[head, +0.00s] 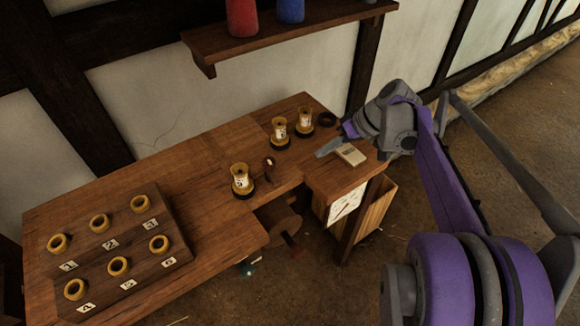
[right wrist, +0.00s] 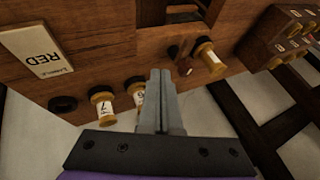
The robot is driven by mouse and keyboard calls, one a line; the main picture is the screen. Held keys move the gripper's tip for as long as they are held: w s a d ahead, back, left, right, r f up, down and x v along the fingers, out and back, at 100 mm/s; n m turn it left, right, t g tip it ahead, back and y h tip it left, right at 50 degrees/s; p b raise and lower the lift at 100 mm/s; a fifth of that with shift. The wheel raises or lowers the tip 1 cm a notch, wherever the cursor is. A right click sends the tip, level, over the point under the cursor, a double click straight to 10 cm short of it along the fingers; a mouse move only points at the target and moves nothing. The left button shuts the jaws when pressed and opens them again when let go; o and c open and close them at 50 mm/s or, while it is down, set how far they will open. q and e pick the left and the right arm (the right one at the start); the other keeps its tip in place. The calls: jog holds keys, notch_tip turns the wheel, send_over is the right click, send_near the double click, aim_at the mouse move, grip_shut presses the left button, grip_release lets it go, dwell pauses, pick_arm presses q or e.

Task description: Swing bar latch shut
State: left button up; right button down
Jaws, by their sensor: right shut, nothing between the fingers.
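My right gripper (head: 328,147) is shut and empty above the right end of the wooden bench (head: 215,150). In the right wrist view its grey fingers (right wrist: 160,80) lie together, pointing towards the bench. I cannot pick out a bar latch for sure. A small dark brown upright piece (head: 269,165) stands on the bench beside a yellow spool (head: 240,178); it also shows in the right wrist view (right wrist: 182,62). I cannot tell if it is the latch. The gripper is apart from it. My left gripper is not in view.
Two more numbered spools (head: 279,132) (head: 305,122) and a dark ring (head: 327,119) stand near the gripper. A card reading RED (right wrist: 38,50) lies on the bench. A numbered rack (head: 112,240) fills the left end. A shelf (head: 285,30) hangs above.

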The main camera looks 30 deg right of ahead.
aim_at(272, 171)
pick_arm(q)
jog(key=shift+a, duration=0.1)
pick_arm(e)
jog(key=shift+a, duration=0.15)
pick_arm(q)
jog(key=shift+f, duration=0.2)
pick_arm(e)
jog(key=w+a+f, duration=0.4)
jog(key=a+f, duration=0.4)
jog(key=shift+w, duration=0.25)
jog(key=shift+a, duration=0.2)
